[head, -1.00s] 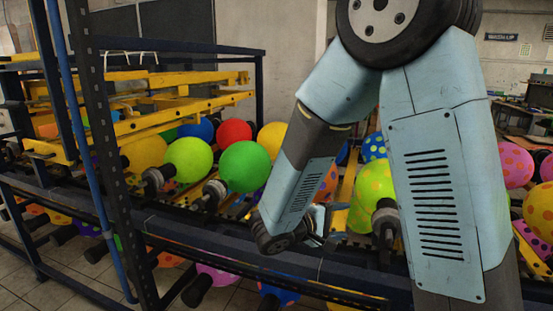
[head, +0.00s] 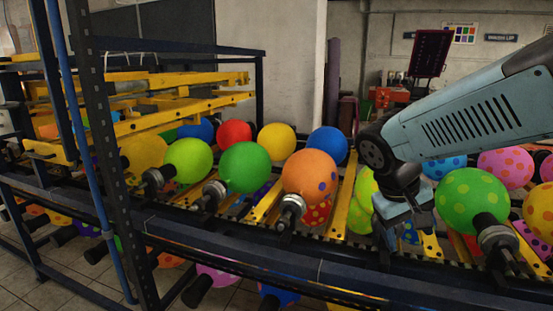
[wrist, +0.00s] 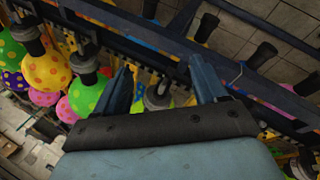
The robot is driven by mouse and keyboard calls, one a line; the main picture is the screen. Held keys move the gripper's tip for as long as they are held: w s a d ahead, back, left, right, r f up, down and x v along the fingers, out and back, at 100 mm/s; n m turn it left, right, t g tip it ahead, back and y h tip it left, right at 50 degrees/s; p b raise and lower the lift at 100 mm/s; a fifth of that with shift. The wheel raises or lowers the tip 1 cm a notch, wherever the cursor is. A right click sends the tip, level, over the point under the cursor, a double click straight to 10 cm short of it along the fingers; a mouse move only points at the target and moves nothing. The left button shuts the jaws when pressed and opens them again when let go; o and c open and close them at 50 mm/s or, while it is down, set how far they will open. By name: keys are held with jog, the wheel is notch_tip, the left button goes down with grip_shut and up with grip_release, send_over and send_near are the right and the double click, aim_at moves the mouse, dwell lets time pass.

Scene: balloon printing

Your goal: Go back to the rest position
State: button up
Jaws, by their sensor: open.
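My gripper (head: 396,222) hangs from my arm at the right of the head view, above the conveyor and in front of a partly hidden yellow-green balloon (head: 361,205). In the wrist view the two blue fingers of my gripper (wrist: 160,78) stand wide apart. No object is gripped between them. A round holder (wrist: 158,97) shows in the gap between the fingers, below them. An orange balloon with purple dots (head: 309,175) sits on its holder to the left of my gripper. A green balloon with yellow dots (head: 470,200) sits to the right.
A dark blue rail (head: 285,252) runs along the front of the conveyor. More balloons, such as a plain green one (head: 245,167), stand in a row at the left. A yellow frame (head: 170,118) and a dark post (head: 110,160) stand at the left. Open space lies above the balloons.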

jog(key=s+a+r+m+t+y, duration=0.1)
jog(key=s+a+r+t+y, duration=0.1)
jog(key=r, duration=0.4)
jog(key=shift+s+r+t+y, duration=0.2)
jog(key=shift+s+t+y, duration=0.65)
jog(key=shift+t+y, duration=0.3)
